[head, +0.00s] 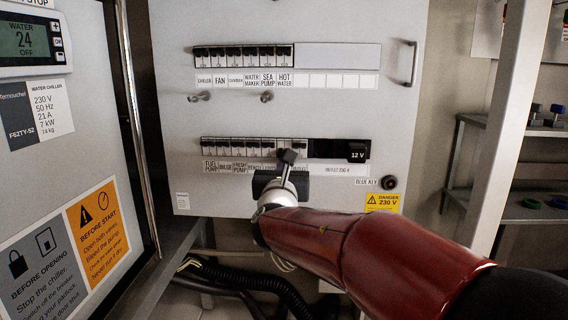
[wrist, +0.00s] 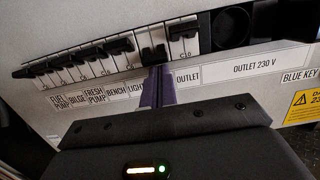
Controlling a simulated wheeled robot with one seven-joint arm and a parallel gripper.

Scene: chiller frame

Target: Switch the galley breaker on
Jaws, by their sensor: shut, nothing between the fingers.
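The lower breaker row (head: 240,147) is on the grey panel, and it also shows in the wrist view (wrist: 85,62). My gripper (head: 289,156) is shut and empty in front of the right part of this row. In the wrist view its fingertips (wrist: 160,70) are just below a breaker with a dark lever (wrist: 152,53). That lever sits lower than its neighbours' levers. I cannot tell whether the fingertips touch it. The fingers cover the label between LIGHT and OUTLET, and no galley label is readable. The breaker above OUTLET (wrist: 183,40) has its lever high.
An upper breaker row (head: 243,57) is above, with two small knobs (head: 267,97) under it. A chiller cabinet (head: 60,150) stands left, and a post (head: 500,120) stands right.

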